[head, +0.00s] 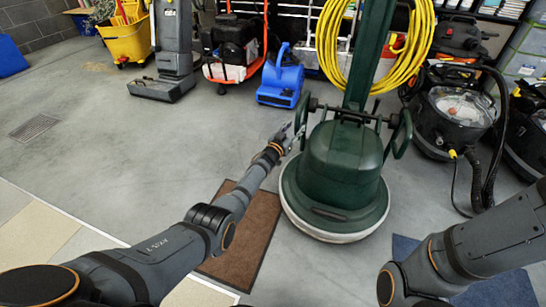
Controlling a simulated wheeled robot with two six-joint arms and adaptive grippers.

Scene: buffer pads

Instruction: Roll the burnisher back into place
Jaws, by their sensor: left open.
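The burnisher (341,165) is a dark green floor machine standing upright in the middle of the head view. It has a round base with a pale rim, a tall green column and a yellow cable coiled on it. Loop handles stick out on both sides of its body. My left gripper (291,132) is open at the left side of the burnisher, close to its left handle; I cannot tell whether they touch. My right arm comes in from the right and bends at the lower right; its gripper is out of view.
A brown mat (240,236) lies left of the burnisher, and a blue mat (508,290) lies at lower right. A blue blower (280,82), a grey upright machine (173,50) and a yellow bucket (127,40) stand behind. Vacuums (446,118) crowd the right. Floor at left is clear.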

